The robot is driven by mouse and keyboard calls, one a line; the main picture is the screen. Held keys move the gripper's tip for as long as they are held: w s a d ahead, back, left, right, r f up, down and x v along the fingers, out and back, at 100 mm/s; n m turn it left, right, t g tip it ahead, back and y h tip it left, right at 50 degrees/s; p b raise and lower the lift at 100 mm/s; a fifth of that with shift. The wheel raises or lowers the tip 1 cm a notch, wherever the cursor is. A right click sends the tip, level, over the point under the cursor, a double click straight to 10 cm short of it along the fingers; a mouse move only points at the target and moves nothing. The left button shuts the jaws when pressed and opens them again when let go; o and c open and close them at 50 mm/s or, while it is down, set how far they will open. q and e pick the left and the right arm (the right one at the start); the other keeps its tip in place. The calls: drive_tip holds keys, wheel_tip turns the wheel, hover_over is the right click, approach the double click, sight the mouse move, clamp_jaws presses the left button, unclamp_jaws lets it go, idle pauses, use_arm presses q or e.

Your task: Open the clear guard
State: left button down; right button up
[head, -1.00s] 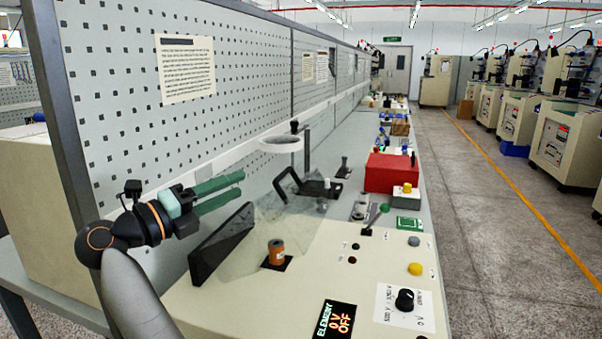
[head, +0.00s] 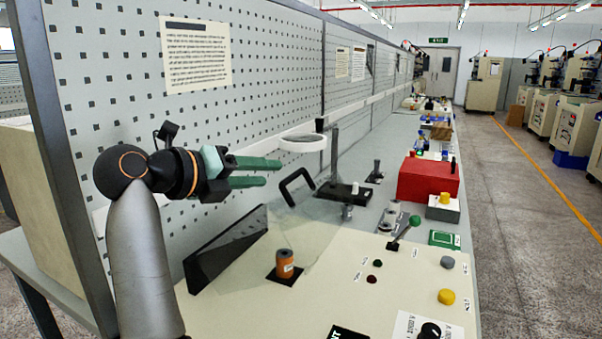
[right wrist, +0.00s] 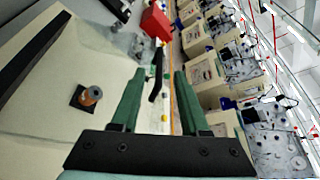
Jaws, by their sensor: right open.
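The clear guard (head: 312,228) is a see-through panel over the cream machine top, with a dark side plate (head: 225,250) and a black handle (head: 299,178). It looks lowered over an orange spindle (head: 285,264). My right gripper (head: 274,172) is open and empty, its green fingers pointing right, with the tips close to the handle. In the right wrist view the handle (right wrist: 157,76) shows ahead, between the two fingertips (right wrist: 158,73). I cannot tell whether it is inside the jaws or beyond them. My left gripper is not in view.
A pegboard wall (head: 110,130) stands behind my right arm. A ring-shaped lamp or lens (head: 303,143) on a post stands just past the handle. The aisle further right is clear.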

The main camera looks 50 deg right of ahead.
sight(299, 170)
drive_tip(key=x, duration=1)
drive_tip(key=shift+p, duration=0.4)
clamp_jaws()
drive_tip(key=shift+r, duration=0.15)
idle(0.6)
